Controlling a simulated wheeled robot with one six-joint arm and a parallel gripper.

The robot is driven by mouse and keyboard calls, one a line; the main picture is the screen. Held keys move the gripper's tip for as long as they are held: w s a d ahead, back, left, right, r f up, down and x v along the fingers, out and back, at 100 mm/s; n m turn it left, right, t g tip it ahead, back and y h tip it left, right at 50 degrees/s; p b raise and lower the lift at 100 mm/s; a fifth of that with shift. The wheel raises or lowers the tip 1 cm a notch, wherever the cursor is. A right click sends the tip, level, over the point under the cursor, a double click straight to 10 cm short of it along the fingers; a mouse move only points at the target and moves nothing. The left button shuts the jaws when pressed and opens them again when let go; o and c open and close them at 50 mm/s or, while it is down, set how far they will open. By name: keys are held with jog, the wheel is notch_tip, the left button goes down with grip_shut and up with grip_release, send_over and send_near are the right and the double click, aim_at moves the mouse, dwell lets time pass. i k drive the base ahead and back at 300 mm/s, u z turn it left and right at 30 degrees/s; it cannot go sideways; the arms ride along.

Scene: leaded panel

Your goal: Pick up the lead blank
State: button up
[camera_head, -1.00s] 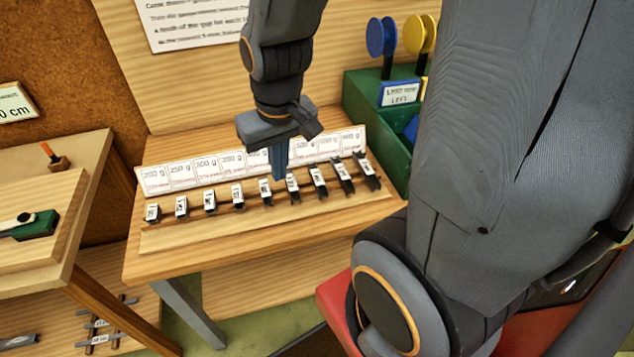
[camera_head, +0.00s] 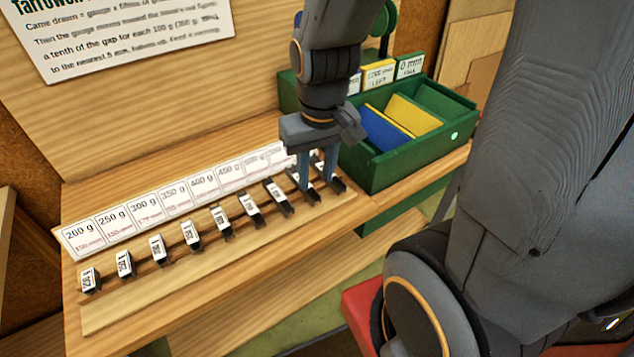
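Several small dark lead blanks with white tags lie in a row on a wooden rack (camera_head: 215,285) on the bench. One is at the left end (camera_head: 90,280), one in the middle (camera_head: 190,235), and one farther right (camera_head: 278,196). My gripper (camera_head: 318,182) points down over the right end of the row. Its two blue-grey fingers are apart, with their tips down at the height of the last blanks. The fingers partly hide those blanks, and I cannot tell whether one lies between the tips.
A strip of weight cards (camera_head: 145,207) stands behind the row, starting at 200 g on the left. A green box (camera_head: 410,160) with blue, yellow and green dividers stands close to the right of my gripper. A printed sheet (camera_head: 130,40) hangs on the back board.

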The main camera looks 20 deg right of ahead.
aim_at(276, 194)
jog(key=z, duration=1.6)
jog(key=k, duration=0.65)
jog(key=u, duration=1.35)
jog(key=i, duration=0.5)
jog(key=z, duration=0.05)
